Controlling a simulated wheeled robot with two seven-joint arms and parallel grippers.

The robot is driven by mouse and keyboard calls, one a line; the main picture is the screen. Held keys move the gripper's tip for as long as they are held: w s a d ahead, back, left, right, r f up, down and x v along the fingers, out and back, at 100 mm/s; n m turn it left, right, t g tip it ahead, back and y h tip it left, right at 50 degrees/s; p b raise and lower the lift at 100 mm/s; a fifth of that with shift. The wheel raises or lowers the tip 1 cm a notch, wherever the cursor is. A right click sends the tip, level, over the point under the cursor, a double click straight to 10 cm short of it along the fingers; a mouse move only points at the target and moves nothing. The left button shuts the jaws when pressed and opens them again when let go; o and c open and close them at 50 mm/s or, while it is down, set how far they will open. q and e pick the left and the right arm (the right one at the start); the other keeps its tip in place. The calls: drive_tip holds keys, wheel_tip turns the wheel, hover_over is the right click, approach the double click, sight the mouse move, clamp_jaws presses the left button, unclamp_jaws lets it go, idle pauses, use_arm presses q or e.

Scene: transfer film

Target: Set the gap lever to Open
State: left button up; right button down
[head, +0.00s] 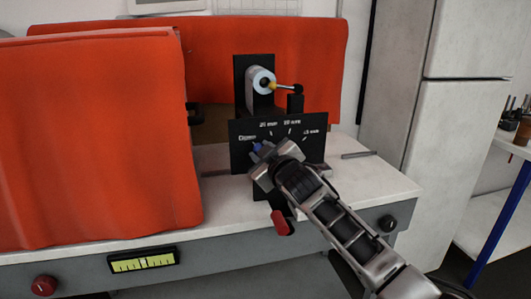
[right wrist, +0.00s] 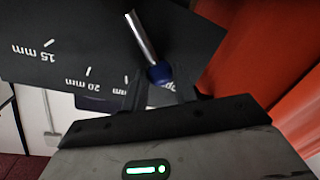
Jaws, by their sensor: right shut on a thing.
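The gap lever is a silver rod (right wrist: 143,36) with a blue knob (right wrist: 159,74), in front of a black scale plate (head: 310,150). The plate reads Open, 25 mm, 20 mm and 15 mm from left to right. My right gripper (head: 259,149) is shut on the blue knob, which shows in the head view (head: 257,147) just right of and below the Open label. In the right wrist view the knob sits between the fingertips (right wrist: 161,82), and the label behind them is partly hidden. The lever's pivot is hidden by my gripper in the head view. My left gripper is not in view.
A large orange-red cover (head: 95,140) stands at the left, with another orange panel (head: 310,65) behind. A red-handled part (head: 283,222) hangs below my right gripper.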

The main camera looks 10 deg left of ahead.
drive_tip(key=c, duration=1.1)
unclamp_jaws()
drive_tip(key=shift+a+f, duration=0.1)
drive_tip(key=b+v, duration=0.1)
drive_tip(key=v, duration=1.5)
drive_tip(key=shift+f, duration=0.1)
drive_tip(key=s+d+f+m+g+h, duration=0.1)
drive_tip(key=s+d+f+m, duration=0.15)
drive_tip(key=f, duration=0.45)
drive_tip(key=s+d+f+m+h, duration=0.1)
drive_tip(key=s+d+f+m, duration=0.2)
drive_tip(key=f, duration=0.5)
drive_tip(key=s+d+f+m+g+h, duration=0.1)
drive_tip(key=s+d+f, duration=0.1)
drive_tip(key=s+f, duration=0.4)
drive_tip(key=s+d+f+m+g+h, duration=0.1)
drive_tip(key=s+d+f+m, duration=0.1)
drive_tip(key=s+d+f, duration=0.2)
drive_tip(key=s+d+f+m+g+h, duration=0.1)
drive_tip(key=s+d+f, duration=0.3)
drive_tip(key=s+f, duration=0.4)
drive_tip(key=shift+s+f+m, duration=0.35)
drive_tip(key=shift+s, duration=0.3)
